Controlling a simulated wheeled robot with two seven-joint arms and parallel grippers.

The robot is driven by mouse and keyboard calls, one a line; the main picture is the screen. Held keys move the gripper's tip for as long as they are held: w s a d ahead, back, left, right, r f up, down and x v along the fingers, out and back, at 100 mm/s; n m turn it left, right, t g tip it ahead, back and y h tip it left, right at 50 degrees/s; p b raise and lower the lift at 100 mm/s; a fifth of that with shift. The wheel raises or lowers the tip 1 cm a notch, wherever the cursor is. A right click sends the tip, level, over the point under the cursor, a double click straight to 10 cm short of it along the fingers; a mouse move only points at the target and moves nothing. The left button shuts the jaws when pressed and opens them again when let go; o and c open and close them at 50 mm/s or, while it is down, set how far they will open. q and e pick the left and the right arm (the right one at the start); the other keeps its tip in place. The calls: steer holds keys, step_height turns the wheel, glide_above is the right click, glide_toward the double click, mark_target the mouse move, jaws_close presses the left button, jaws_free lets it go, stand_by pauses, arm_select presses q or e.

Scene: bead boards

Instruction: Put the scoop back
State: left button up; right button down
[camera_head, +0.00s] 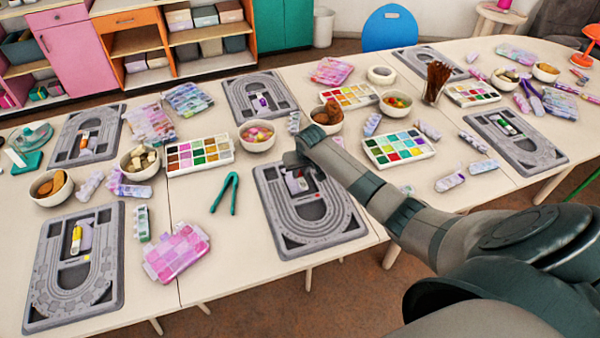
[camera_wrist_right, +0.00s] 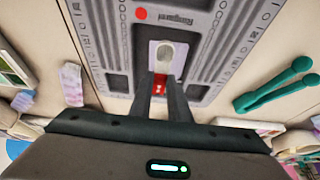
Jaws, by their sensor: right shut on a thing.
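The grey bead board (camera_head: 306,211) lies at the front middle of the table, with curved grooves around a central recess. It also fills the upper part of the right wrist view (camera_wrist_right: 200,50). My right gripper (camera_head: 297,172) is over the far part of this board, pointing down. In the right wrist view its two fingers (camera_wrist_right: 163,88) are shut on a small scoop (camera_wrist_right: 165,53) with a pale rounded end and red at the fingers. The scoop is over or in the pale central recess; whether it touches the board is unclear. My left gripper is out of view.
Green tweezers (camera_head: 225,193) lie left of the board. Paint-like bead trays (camera_head: 199,154) and (camera_head: 398,146) and a bowl of pink beads (camera_head: 257,136) stand behind. Other grey boards (camera_head: 73,262) hold their own scoops. Bare table shows around the tweezers.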

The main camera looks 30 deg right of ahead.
steer(key=shift+f, duration=0.6)
steer(key=shift+f, duration=0.55)
steer(key=c, duration=1.7)
jaws_free()
steer(key=shift+o, duration=0.2)
steer(key=shift+r, duration=0.7)
steer(key=b+v, duration=0.1)
steer(key=v, duration=1)
steer(key=shift+s+r, duration=0.2)
steer(key=shift+r, duration=0.1)
